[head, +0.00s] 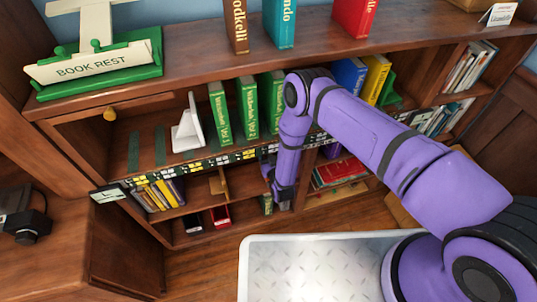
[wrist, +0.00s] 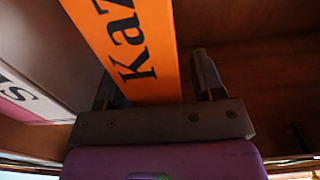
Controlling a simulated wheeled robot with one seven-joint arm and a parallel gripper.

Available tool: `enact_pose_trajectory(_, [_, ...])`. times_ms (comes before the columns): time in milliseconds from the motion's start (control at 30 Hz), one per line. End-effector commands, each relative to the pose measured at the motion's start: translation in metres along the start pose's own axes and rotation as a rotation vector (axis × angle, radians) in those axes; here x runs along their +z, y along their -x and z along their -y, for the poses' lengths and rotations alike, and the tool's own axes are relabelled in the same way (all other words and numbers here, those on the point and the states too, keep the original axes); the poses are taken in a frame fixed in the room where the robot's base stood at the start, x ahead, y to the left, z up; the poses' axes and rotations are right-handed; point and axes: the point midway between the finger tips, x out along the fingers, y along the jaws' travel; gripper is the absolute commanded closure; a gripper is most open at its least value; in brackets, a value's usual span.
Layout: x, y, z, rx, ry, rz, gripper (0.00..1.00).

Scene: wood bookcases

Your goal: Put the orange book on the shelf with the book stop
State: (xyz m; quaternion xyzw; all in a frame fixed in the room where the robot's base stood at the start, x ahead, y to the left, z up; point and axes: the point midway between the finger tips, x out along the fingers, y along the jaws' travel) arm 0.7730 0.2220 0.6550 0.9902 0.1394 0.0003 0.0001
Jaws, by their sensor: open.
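The orange book (wrist: 140,50) with black lettering shows in the wrist view, its spine running up from my gripper (wrist: 155,85). My gripper is open, with one finger on each side of the book; the left finger is nearer to it. I cannot tell whether either finger touches it. In the head view, my purple arm reaches down to the lower part of the bookcase, and I cannot make out the orange book there. A white angled piece, likely the book stop (head: 187,128), stands on the upper inner shelf (head: 150,150), left of several green books (head: 248,108).
A pale book (wrist: 45,60) stands left of the orange book; wooden shelf space (wrist: 265,80) is on its right. The bookcase top holds a green and white book rest (head: 105,65) and several books. A blue book (head: 349,76) and yellow book (head: 376,78) stand beyond my arm.

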Motion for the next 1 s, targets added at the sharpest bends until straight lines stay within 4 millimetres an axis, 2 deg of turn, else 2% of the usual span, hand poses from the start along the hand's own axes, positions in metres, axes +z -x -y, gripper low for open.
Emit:
enact_pose_trajectory(167, [0.001, 0.026, 0.000, -0.001, 0.000, 0.004, 0.39])
enact_pose_trajectory(400, [0.002, 0.075, 0.001, -0.002, 0.001, 0.004, 0.39])
enact_pose_trajectory(600, [0.001, 0.105, 0.001, -0.002, 0.000, 0.003, 0.39])
enact_pose_trajectory(800, [0.001, 0.118, 0.000, -0.001, 0.001, 0.001, 0.39])
enact_pose_trajectory(1000, [0.001, 0.120, 0.000, 0.000, 0.000, 0.000, 0.39])
